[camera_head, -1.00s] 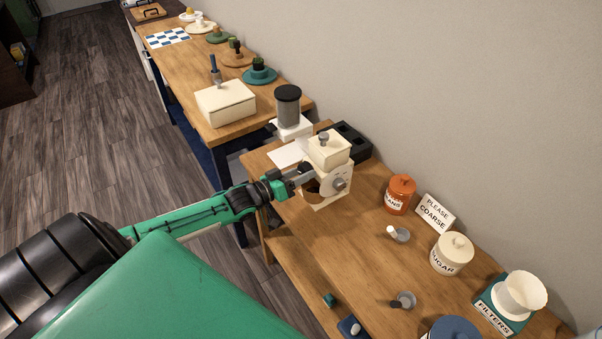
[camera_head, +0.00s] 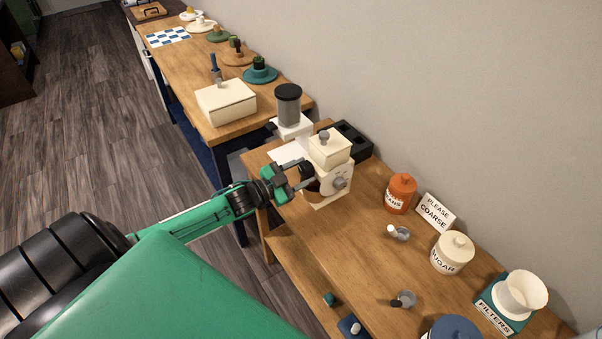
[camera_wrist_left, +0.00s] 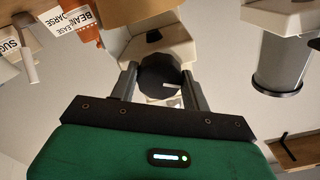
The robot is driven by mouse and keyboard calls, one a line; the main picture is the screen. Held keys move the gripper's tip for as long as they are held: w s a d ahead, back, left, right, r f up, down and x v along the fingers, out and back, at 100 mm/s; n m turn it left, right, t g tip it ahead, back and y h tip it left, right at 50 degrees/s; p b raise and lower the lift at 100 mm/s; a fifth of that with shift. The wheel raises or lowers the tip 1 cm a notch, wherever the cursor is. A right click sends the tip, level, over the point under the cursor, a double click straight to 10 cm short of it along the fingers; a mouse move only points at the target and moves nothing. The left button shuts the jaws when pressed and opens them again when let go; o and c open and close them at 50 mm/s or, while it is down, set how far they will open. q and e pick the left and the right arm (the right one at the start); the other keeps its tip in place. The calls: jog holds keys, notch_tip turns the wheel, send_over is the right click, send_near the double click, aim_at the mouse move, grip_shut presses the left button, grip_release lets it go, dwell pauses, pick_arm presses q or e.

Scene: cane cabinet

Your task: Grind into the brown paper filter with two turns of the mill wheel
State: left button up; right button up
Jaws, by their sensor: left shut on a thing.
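The cream mill (camera_head: 331,169) stands on the near wooden table, with a grey dial (camera_head: 340,183) on its front. A dark round mill wheel (camera_head: 306,170) is on its left side. My left gripper (camera_head: 303,178) is at this wheel. In the left wrist view, the faceted black wheel (camera_wrist_left: 160,80) sits between the two fingers, and the gripper is shut on it. A brown surface (camera_wrist_left: 125,10) shows at the top of the wrist view beside the mill, perhaps the brown paper filter; in the head view the gripper mostly hides that spot. My right gripper is not in view.
An orange beans jar (camera_head: 400,194), a coarse sign (camera_head: 436,212), a sugar jar (camera_head: 452,253) and a filters stand (camera_head: 507,305) line the wall side. Small scoops lie in front. A second grinder (camera_head: 288,108) and a cream box (camera_head: 226,102) stand beyond the mill.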

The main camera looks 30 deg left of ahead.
pick_arm(q)
jog(key=m, duration=0.4)
jog(key=shift+b, duration=0.4)
jog(key=shift+m, duration=1.2)
jog(key=o, duration=1)
jog(key=shift+c, duration=0.2)
